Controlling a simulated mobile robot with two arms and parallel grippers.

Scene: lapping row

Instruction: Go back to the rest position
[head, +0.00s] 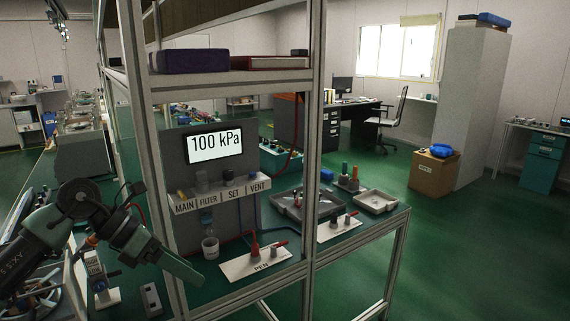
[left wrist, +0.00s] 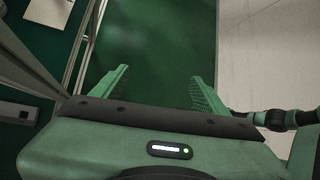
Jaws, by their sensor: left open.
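My left gripper (head: 184,267) is at the lower left in the head view, in front of the workbench frame, its fingers pointing down and to the right. In the left wrist view my left gripper (left wrist: 157,84) has its two green ridged fingers wide apart. Nothing is between them; green floor shows behind. The gripper touches nothing that I can see. My right gripper does not show in either view.
The metal frame post (head: 160,200) stands close to my left gripper. Behind it are a panel display (head: 215,142) reading 100 kPa, a PEN plate (head: 256,264) and a grey tray (head: 306,206). Green floor (head: 450,250) is clear at the right.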

